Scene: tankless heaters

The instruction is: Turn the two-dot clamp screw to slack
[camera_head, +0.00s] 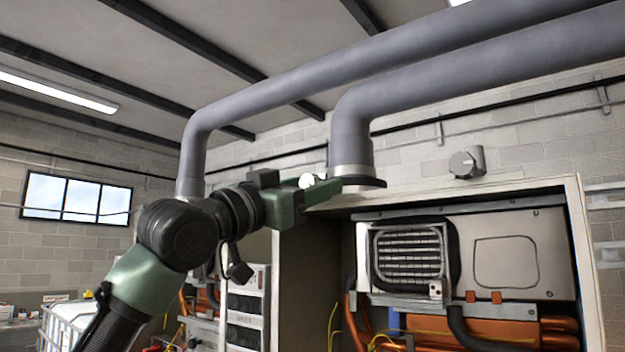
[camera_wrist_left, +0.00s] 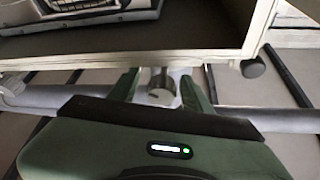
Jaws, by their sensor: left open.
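My left gripper (camera_head: 328,188) reaches in from the left at the top of the heater cabinet, in front of the right pipe's lower end. In the left wrist view its two green fingers (camera_wrist_left: 162,88) stand apart, with a short metallic cylinder (camera_wrist_left: 161,80) seen between them. I cannot tell whether they touch it. A pale metal clamp band (camera_head: 352,171) circles the pipe above a dark flange (camera_head: 368,183). A small pale round part (camera_head: 309,180) shows beside the gripper. No dot marks can be made out, so I cannot tell which part is the two-dot screw. My right gripper is not in view.
The cabinet (camera_head: 574,230) stands below, open at the front, with a heater unit (camera_head: 505,262) and copper pipes inside. Thick grey pipes (camera_head: 425,42) run overhead. A grey round fitting (camera_head: 467,163) sits on the wall at right. Open air lies left of my arm.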

